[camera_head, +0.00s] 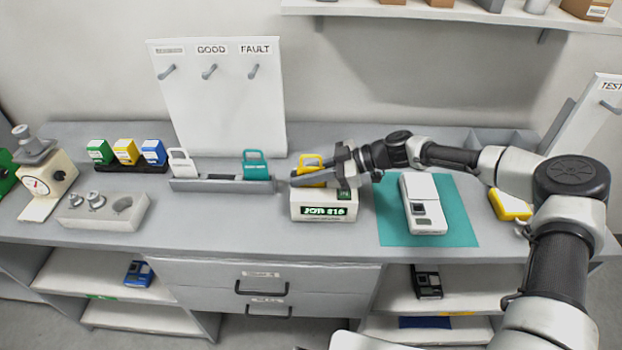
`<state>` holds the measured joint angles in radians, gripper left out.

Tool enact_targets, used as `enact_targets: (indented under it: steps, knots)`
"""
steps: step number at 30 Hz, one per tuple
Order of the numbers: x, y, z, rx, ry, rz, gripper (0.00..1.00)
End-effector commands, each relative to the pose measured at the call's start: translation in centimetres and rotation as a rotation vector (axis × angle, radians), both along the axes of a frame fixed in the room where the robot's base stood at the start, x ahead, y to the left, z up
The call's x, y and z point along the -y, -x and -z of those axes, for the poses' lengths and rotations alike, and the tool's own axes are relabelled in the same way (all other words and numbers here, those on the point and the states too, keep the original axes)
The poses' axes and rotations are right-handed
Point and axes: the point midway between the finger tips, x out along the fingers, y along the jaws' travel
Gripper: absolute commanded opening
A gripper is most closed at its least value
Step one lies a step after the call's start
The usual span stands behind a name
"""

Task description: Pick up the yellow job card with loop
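The yellow job card with loop (309,162) stands upright at the middle of the table, behind or on top of a cream box (311,198) whose green display reads JOB 816. Its loop is at the top. My gripper (322,172) reaches in from the right at the card, and a grey finger crosses in front of the card's lower part. The card is partly hidden by the gripper. I cannot tell whether the fingers touch it or how far apart they are.
A grey rack (220,186) left of the box holds a white card (181,163) and a teal card (256,166). A white device (423,203) lies on a teal mat (460,225) to the right. A pegboard (220,105) stands behind.

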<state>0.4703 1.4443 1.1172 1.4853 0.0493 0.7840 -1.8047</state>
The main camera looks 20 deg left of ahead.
Motion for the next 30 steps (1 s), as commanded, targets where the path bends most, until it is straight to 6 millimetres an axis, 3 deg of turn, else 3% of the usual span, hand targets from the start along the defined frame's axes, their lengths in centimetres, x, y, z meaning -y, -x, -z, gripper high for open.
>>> enact_targets:
  steps: [3, 14, 30]
  knots:
    - [0.0, 0.0, 0.0, 0.0, 0.0, 0.0, 0.0]
    - [0.0, 0.0, -0.5, 0.002, 0.0, -0.001, 0.0]
    - [0.0, 0.0, -9.4, 0.003, 0.0, -0.001, 0.0]
